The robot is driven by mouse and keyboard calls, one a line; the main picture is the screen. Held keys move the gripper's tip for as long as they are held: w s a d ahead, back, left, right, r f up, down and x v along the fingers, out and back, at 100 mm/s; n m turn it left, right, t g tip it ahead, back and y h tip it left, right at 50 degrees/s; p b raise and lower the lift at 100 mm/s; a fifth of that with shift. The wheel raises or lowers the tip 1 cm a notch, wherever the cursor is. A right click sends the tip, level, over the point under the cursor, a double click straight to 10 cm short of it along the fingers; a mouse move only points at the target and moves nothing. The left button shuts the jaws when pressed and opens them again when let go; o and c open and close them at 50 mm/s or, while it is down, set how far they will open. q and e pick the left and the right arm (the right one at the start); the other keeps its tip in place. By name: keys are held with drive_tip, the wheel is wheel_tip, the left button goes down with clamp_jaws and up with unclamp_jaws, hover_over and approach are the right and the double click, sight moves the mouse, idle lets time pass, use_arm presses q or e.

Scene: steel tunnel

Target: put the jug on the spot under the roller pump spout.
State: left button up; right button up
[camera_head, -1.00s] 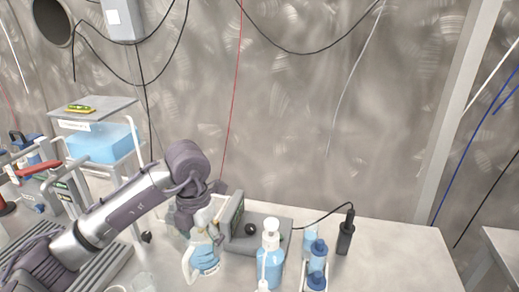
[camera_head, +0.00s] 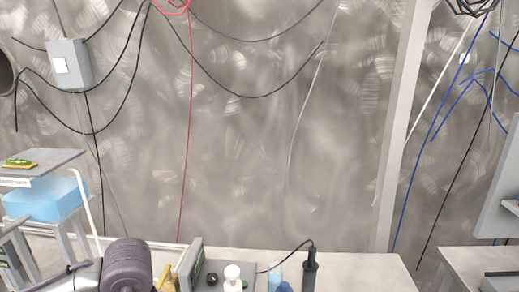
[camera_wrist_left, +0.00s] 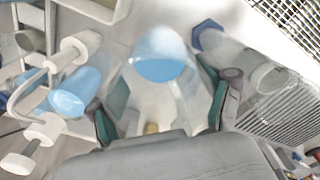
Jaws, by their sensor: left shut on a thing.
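The jug (camera_wrist_left: 161,66) is clear, with blue liquid inside, and sits between the teal-padded fingers of my left gripper (camera_wrist_left: 160,112) in the left wrist view. The gripper is shut on it. The jug and these fingers are below the head view, where only my dark left arm joint shows at the bottom left. A grey unit with a dark green front panel (camera_head: 190,267) and a black knob stands just right of that joint, cut off by the lower edge. I cannot tell whether it is the roller pump. I cannot make out the spout or the spot. My right gripper is not in view.
A white-capped bottle (camera_head: 233,277) and a black upright device with a cable (camera_head: 309,270) stand on the bench. Blue-filled bottles (camera_wrist_left: 75,92) are left of the jug in the wrist view, and a ribbed rack (camera_wrist_left: 285,115) is to its right. Bare benchtop (camera_head: 365,273) lies further right.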

use_arm(q)
drive_tip(key=s+m, duration=0.1)
drive_tip(key=m, duration=0.1)
drive_tip(key=s+m, duration=0.1)
drive_tip(key=m, duration=0.2)
drive_tip(key=s+m, duration=0.1)
drive_tip(key=m, duration=0.1)
drive_tip(key=shift+s+d+f+m, duration=0.15)
drive_tip(key=shift+f+m, duration=0.15)
drive_tip(key=shift+f, duration=0.1)
drive_tip(key=shift+s, duration=0.1)
